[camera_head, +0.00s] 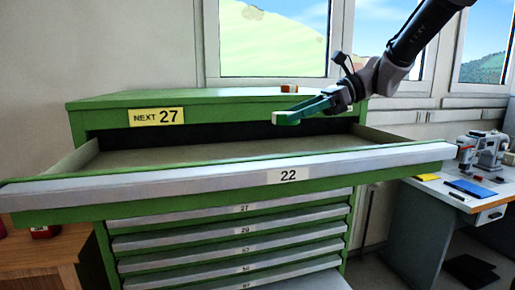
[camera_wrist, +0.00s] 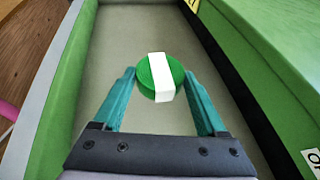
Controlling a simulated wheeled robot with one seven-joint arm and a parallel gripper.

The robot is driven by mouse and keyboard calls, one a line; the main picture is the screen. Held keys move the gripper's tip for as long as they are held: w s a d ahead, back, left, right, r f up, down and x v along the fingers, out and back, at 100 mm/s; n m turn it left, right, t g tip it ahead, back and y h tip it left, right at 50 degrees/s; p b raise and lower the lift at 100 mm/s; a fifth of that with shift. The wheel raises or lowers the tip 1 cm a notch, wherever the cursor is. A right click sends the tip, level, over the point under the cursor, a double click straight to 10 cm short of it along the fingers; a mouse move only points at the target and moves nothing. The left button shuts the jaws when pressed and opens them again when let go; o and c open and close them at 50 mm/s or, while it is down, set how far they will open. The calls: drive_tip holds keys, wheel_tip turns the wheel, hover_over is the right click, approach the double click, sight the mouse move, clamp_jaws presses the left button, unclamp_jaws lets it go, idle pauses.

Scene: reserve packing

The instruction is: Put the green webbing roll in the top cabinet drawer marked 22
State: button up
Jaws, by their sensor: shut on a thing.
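The green webbing roll with a white band (camera_wrist: 143,76) is between the two teal fingers of my gripper (camera_wrist: 160,84) in the wrist view. My gripper is shut on it. In the head view the roll (camera_head: 286,118) is at the tip of my gripper (camera_head: 300,112), above the open top drawer. That drawer (camera_head: 110,190) has a pale front edge with a label marked 22 (camera_head: 288,176). In the wrist view the drawer's bare grey floor (camera_wrist: 125,35) lies below the roll. The part of the drawer floor that shows is empty.
The green cabinet (camera_head: 225,97) has a yellow sign "NEXT 27" (camera_head: 156,116) and a small red-brown object (camera_head: 289,88) on top. Shut drawers (camera_head: 230,228) lie below. A desk with a machine (camera_head: 485,148) stands right, a wooden table (camera_head: 45,250) left.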

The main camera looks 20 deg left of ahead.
wheel_tip(320, 180, down, 8)
drive_tip(key=shift+f, duration=0.1)
idle(0.4)
drive_tip(key=o, duration=1.3)
drive_tip(key=shift+f, duration=0.15)
drive_tip(key=shift+w+d+r, duration=0.1)
drive_tip(key=shift+d+r, duration=0.1)
drive_tip(key=shift+r, duration=0.1)
drive_tip(key=v, duration=1.1)
drive_tip(key=shift+d+r, duration=0.1)
drive_tip(key=shift+d, duration=0.2)
